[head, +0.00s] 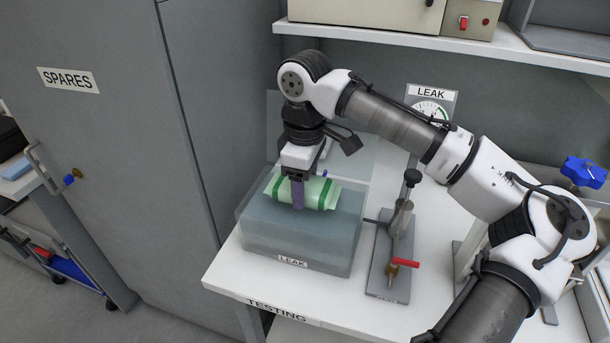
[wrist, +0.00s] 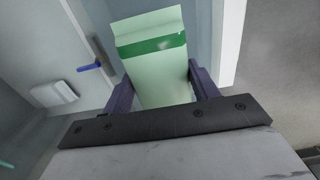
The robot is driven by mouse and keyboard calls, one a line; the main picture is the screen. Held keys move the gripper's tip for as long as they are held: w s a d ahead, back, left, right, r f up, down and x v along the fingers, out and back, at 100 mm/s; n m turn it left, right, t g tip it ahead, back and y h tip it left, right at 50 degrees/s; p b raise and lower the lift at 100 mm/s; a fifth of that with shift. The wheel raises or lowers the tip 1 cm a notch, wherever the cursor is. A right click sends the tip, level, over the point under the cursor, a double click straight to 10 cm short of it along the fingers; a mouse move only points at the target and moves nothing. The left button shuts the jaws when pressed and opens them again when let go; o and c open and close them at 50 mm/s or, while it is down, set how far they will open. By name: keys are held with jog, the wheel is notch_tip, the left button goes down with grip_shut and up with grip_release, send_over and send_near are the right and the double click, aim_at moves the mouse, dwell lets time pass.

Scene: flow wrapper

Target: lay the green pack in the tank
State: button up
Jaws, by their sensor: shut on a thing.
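The green pack (head: 322,193) is pale green with darker green bands. My gripper (head: 298,195) is shut on it, with a finger across its near side. In the wrist view the pack (wrist: 158,72) stands out between the two purple fingers (wrist: 160,88). The tank (head: 300,237) is a grey-blue clear box labelled LEAK, on the white bench. The pack is over the tank's opening, around rim height. I cannot tell whether it touches anything inside. Its far side is partly hidden by my gripper.
A stand with a red-handled valve (head: 403,263) is right of the tank, below a LEAK gauge (head: 430,112). The bench (head: 234,270) is labelled TESTING. A tall grey SPARES cabinet (head: 130,150) stands close on the left. A shelf (head: 400,38) runs above at the back.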

jog(key=shift+s+f+b, duration=0.15)
jog(key=shift+f+b, duration=0.65)
jog(key=shift+b, duration=0.05)
notch_tip(320, 180, down, 3)
jog(key=b, duration=0.3)
jog(key=shift+f+b, duration=0.55)
jog(key=shift+f, duration=1.35)
jog(key=o, duration=1.1)
jog(key=shift+c, duration=0.2)
jog(key=shift+r, duration=0.1)
